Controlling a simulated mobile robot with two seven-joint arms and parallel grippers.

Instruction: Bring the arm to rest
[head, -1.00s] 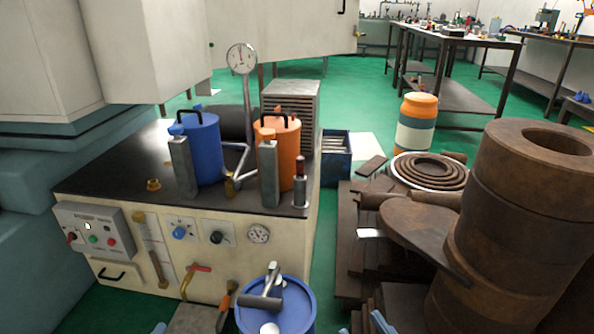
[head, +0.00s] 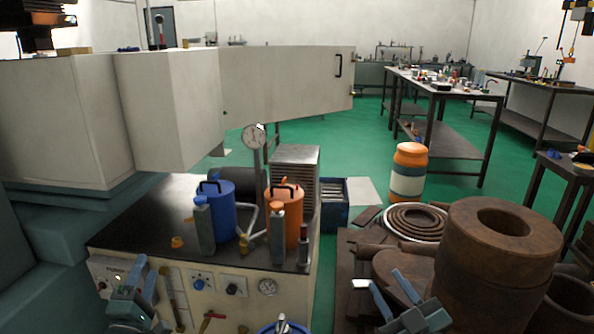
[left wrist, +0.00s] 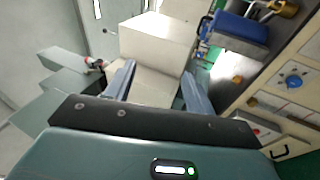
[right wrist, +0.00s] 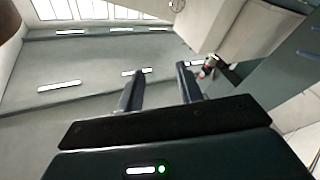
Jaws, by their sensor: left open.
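My left gripper (head: 150,274) is at the lower left of the head view, in front of the hydraulic unit's control panel. Its two blue-grey fingers stand apart in the left wrist view (left wrist: 158,75), with nothing between them. My right gripper (head: 383,281) is at the bottom right of the head view, in front of the rusty metal stock. Its fingers are also apart and empty in the right wrist view (right wrist: 160,72). Both grippers point upward in the head view, and neither holds anything.
The hydraulic unit (head: 130,232) carries a blue canister (head: 219,215), an orange canister (head: 291,220) and a gauge (head: 254,137). Large rusty cylinders (head: 490,265) stand at the right. A pale machine enclosure (head: 170,100) is upper left. Green floor (head: 345,140) is clear toward the back benches.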

